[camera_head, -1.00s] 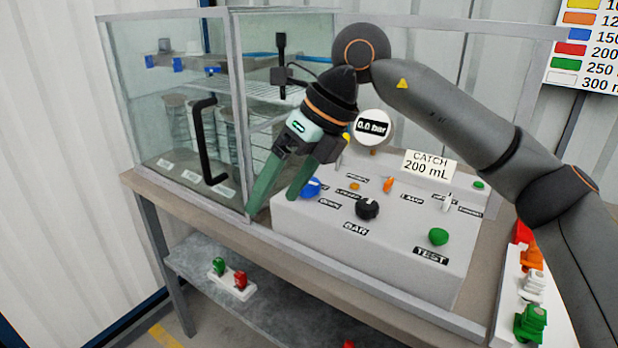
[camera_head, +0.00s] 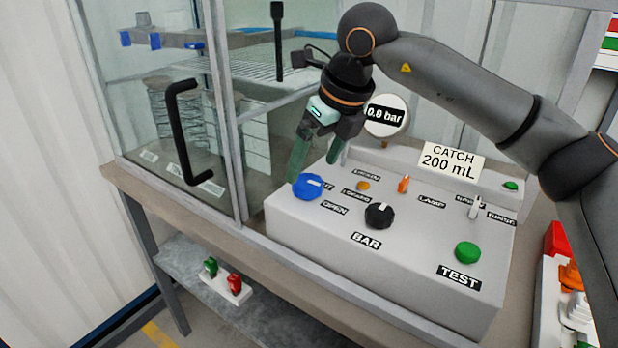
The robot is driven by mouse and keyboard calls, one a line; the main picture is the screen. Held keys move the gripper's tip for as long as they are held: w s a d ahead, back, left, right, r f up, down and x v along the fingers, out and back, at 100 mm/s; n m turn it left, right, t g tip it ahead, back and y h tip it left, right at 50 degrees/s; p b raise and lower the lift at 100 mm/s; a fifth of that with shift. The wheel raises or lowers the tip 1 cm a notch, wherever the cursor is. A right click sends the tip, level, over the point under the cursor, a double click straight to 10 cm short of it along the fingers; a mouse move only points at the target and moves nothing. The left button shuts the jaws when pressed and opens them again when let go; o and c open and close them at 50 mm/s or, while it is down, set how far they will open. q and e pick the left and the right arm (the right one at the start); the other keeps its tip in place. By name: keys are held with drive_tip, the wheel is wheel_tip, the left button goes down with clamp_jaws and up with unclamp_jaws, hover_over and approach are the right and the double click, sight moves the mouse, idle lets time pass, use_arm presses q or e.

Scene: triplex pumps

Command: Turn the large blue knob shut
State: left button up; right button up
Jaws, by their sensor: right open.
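The large blue knob (camera_head: 308,187) sits at the left end of the grey control panel (camera_head: 420,262), with a white pointer mark on top and an OPEN label (camera_head: 335,208) just below right of it. A second label beside it is partly readable. My right gripper (camera_head: 316,166) hangs just above and behind the knob, fingers pointing down and spread apart, with nothing between them. One green finger is at the knob's upper left, the other is to its upper right. I cannot tell whether a finger touches the knob. My left gripper does not show.
A black BAR knob (camera_head: 379,215), an orange lamp switch (camera_head: 403,184), a small orange knob (camera_head: 363,185) and a green TEST button (camera_head: 467,252) share the panel. A gauge (camera_head: 386,115) reads 0.0 bar. A glass cabinet with a black handle (camera_head: 182,133) stands left.

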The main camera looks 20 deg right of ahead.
sight(307, 180)
drive_tip(key=shift+x, duration=2.1)
drive_tip(key=shift+c, duration=0.3)
drive_tip(key=c, duration=1.3)
